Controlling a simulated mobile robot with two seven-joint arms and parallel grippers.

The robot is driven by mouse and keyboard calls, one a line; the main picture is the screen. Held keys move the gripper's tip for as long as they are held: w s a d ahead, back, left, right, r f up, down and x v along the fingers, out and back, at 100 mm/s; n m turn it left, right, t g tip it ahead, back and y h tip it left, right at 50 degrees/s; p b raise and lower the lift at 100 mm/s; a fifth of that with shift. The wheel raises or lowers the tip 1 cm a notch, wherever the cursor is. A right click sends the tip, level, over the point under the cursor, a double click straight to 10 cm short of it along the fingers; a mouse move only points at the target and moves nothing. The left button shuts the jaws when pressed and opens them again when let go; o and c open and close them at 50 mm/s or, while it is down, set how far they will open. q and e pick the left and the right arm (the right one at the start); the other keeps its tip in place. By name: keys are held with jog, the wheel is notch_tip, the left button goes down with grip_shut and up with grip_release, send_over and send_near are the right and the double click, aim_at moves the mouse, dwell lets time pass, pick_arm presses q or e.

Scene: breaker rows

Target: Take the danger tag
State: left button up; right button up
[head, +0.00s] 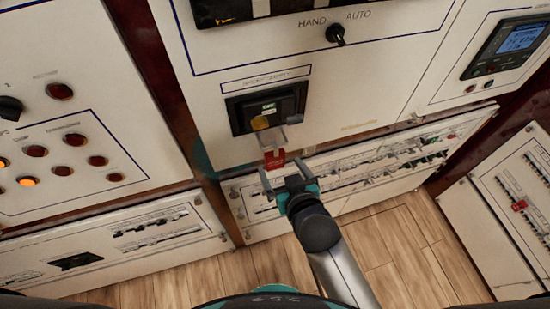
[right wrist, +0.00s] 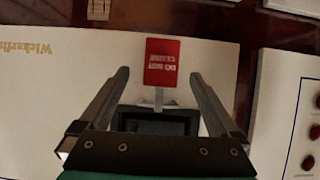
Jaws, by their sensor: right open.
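The red danger tag (head: 274,159) with white lettering hangs below a dark switch recess (head: 238,116) on the white centre panel. A grey hasp-like piece (head: 272,137) and a yellow part (head: 260,123) are just above it. In the right wrist view the tag (right wrist: 161,62) shows upside down, framed between the fingertips, with a thin light strip at its lower edge. My right gripper (head: 284,175) is open and empty, just below the tag in the head view. No contact with the tag shows. My left gripper is not in view.
A HAND/AUTO selector knob (head: 336,34) is above the recess. Breaker rows (head: 365,165) run along the lower panel behind my right arm. A panel with red and orange buttons (head: 62,170) is at left. Wooden floor (head: 390,250) lies clear below.

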aim_at(276, 161)
jog(key=shift+x, duration=2.7)
jog(key=shift+a+r, duration=0.1)
jog(key=shift+r, duration=0.05)
jog(key=shift+c, duration=0.4)
jog(key=c, duration=1.4)
